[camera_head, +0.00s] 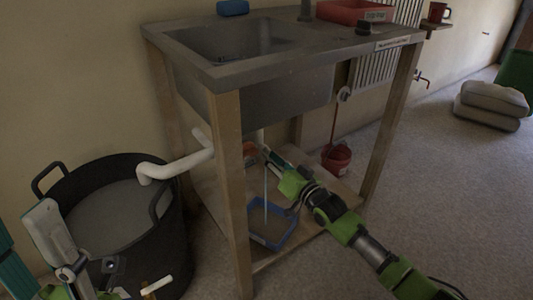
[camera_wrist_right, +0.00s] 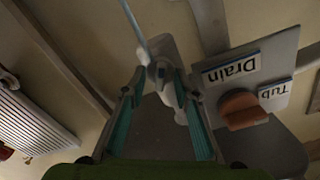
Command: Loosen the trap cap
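A small pale grey fitting (camera_wrist_right: 160,72), which looks like the trap cap, lies between the fingertips of my right gripper (camera_wrist_right: 160,80) in the wrist view. The fingers stand on either side of it; whether they press on it I cannot tell. In the head view my right gripper (camera_head: 264,150) reaches under the sink (camera_head: 260,85), and the trap is mostly hidden. A thin pale blue streak, like running water, drops from there to a blue tray (camera_head: 272,243). My left gripper (camera_head: 22,212) is at the lower left, its fingers apart and empty.
A panel (camera_wrist_right: 285,62) marked Drain and Tub carries an orange handle (camera_wrist_right: 240,108) beside my right gripper. Wooden legs (camera_head: 229,170) frame the space under the sink. A black tub (camera_head: 180,240) with a white pipe (camera_head: 175,168) stands left; a red bucket (camera_head: 337,158) is behind.

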